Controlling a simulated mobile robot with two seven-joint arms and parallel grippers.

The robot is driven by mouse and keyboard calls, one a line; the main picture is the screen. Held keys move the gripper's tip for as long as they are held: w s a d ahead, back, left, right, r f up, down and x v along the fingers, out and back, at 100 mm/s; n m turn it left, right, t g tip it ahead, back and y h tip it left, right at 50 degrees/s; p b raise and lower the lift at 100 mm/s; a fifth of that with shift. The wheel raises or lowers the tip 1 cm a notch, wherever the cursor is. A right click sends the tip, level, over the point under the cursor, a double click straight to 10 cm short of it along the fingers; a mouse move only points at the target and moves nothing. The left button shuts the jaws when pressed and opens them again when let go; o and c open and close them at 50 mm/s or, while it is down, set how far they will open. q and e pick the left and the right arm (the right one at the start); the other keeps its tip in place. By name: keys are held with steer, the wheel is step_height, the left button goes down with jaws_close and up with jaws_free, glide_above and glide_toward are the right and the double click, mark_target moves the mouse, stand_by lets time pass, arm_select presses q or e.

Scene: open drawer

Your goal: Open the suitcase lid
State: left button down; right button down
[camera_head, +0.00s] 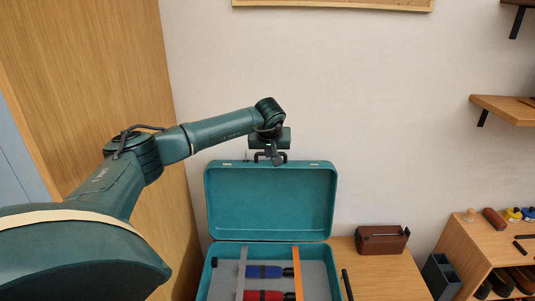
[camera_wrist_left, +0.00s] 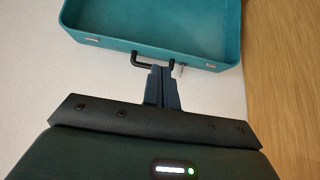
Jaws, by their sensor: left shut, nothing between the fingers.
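The teal suitcase lid (camera_head: 270,200) stands raised and near upright at the back of the case in the head view, its hollow inside facing me. The lower case (camera_head: 206,278) is open below it. My left gripper (camera_head: 275,159) is at the lid's top edge, by the dark handle (camera_wrist_left: 138,61). In the left wrist view the gripper's fingers (camera_wrist_left: 162,84) are shut together beside the handle, with the lid (camera_wrist_left: 155,25) beyond. Whether the fingers touch the handle I cannot tell. My right gripper is in neither view.
The case holds a blue-handled tool (camera_head: 264,271), a red-handled tool (camera_head: 262,295) and an orange strip (camera_head: 297,270). A brown toolbox (camera_head: 382,239) stands right on the wooden table (camera_head: 385,278). A wooden panel (camera_head: 120,60) is left; shelves (camera_head: 515,109) are right.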

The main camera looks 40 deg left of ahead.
arm_select(q)
steer(key=shift+s+d+r, duration=0.2)
steer(key=shift+r, duration=0.05)
